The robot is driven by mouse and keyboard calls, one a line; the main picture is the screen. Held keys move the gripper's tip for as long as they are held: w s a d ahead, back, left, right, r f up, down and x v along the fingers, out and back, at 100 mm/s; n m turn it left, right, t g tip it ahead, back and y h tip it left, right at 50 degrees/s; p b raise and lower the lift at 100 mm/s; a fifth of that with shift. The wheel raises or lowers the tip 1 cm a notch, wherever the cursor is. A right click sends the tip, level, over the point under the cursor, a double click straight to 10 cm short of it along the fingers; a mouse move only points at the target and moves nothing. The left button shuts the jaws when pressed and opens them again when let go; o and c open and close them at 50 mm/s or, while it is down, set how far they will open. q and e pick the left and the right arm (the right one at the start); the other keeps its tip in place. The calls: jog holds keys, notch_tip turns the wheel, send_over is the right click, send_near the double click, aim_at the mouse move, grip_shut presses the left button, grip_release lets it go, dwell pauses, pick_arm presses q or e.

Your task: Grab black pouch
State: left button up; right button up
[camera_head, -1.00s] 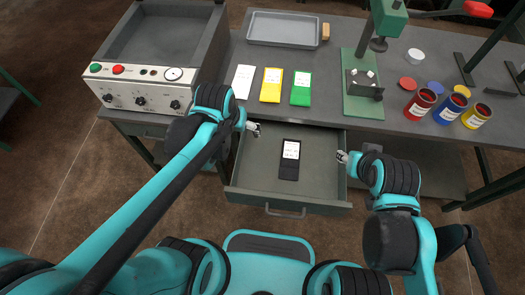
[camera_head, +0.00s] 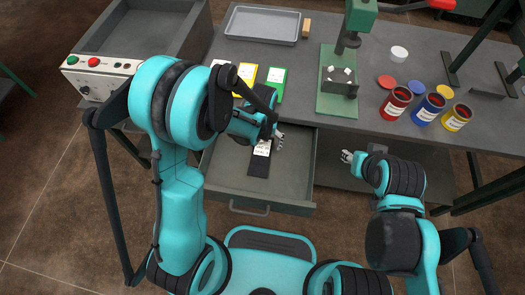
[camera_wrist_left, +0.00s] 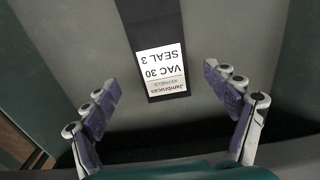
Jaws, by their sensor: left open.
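The black pouch (camera_head: 259,167) lies flat in the open drawer, with a white label near its upper end. It also shows in the left wrist view (camera_wrist_left: 152,22), its label reading upside down. My left gripper (camera_head: 277,140) is over the drawer at the pouch's label end and hides part of it. In the left wrist view its two fingers (camera_wrist_left: 170,122) are spread wide, one on each side of the label end, with nothing between the tips. My right gripper (camera_head: 348,157) is small in view, right of the drawer and apart from the pouch; its jaw state is unclear.
The open drawer (camera_head: 219,191) has bare floor around the pouch. A control box (camera_head: 92,75) stands at left.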

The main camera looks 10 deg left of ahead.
aim_at(262, 149)
pick_arm(q)
notch_tip(262, 149, down, 4)
jog(key=shift+w+a+r+b, duration=0.1)
jog(key=shift+w+a+b, duration=0.05)
jog(key=shift+b, duration=0.6)
jog(key=shift+r, duration=0.1)
jog(key=c, duration=1.3)
